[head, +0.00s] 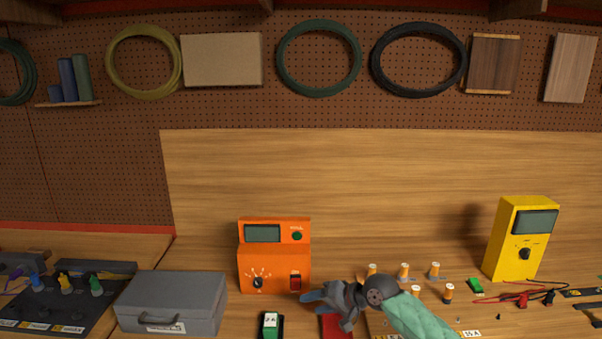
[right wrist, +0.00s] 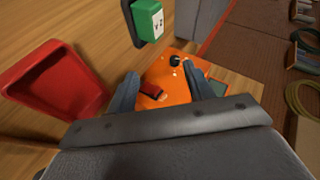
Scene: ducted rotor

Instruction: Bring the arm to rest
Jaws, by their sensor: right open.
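My right gripper (head: 328,302) is low over the bench in the head view, in front of the orange instrument (head: 274,272). Its arm, in a pale green sleeve, comes in from the lower right. In the right wrist view its two fingers (right wrist: 161,84) stand apart with nothing between them. The orange instrument (right wrist: 166,102) shows beyond the fingers there. My left gripper is in neither view.
A red tray (right wrist: 50,84) lies close by the right gripper. A green block (right wrist: 148,20) sits in a dark holder. A grey case (head: 172,302) stands left, a yellow meter (head: 522,238) right. Several orange-topped posts (head: 404,270) stand behind the arm.

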